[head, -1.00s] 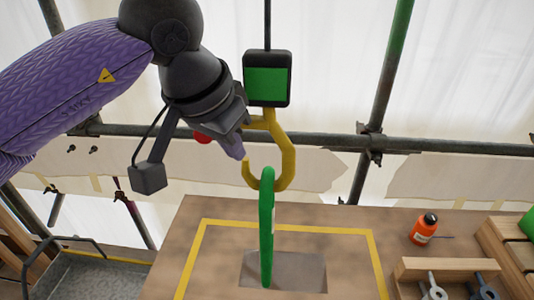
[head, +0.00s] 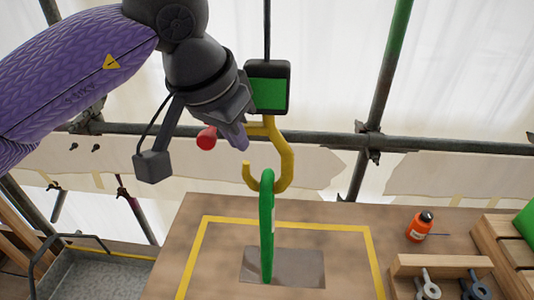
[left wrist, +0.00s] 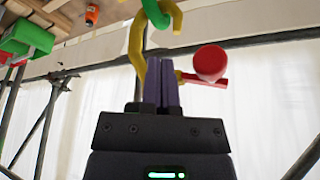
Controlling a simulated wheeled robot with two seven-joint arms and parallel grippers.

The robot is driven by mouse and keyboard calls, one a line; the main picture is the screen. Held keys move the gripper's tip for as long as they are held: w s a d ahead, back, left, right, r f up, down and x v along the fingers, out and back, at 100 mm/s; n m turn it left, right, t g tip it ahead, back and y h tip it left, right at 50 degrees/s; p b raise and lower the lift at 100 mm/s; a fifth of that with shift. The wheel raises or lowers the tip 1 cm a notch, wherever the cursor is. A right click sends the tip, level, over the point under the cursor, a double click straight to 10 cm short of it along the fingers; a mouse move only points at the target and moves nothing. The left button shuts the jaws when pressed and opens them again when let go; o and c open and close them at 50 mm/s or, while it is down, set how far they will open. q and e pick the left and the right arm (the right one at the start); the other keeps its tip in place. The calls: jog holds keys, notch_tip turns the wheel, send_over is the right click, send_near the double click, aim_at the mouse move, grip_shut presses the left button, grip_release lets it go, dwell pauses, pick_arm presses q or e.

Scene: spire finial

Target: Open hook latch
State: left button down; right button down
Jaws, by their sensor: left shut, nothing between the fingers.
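A yellow hook (head: 288,165) hangs below a black box with a green face (head: 267,88). A green ring (head: 266,230) passes through the bottom of the hook. A red knob on a short red lever (head: 206,138) sticks out to the left near the hook's upper part. It also shows in the left wrist view (left wrist: 210,63), right of my fingers. My left gripper (head: 241,142) is shut and empty, with its purple fingertips close to the hook's upper left side, above the hook's tip. The fingers partly hide the lever's inner end; I cannot tell whether they touch it. My right gripper is out of view.
The ring stands over a grey plate (head: 305,268) on a wooden surface with a yellow outline (head: 372,250). An orange bottle (head: 421,228) and a wooden rack with eye bolts (head: 440,265) are at the right. Scaffold pipes (head: 430,145) cross behind the hook.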

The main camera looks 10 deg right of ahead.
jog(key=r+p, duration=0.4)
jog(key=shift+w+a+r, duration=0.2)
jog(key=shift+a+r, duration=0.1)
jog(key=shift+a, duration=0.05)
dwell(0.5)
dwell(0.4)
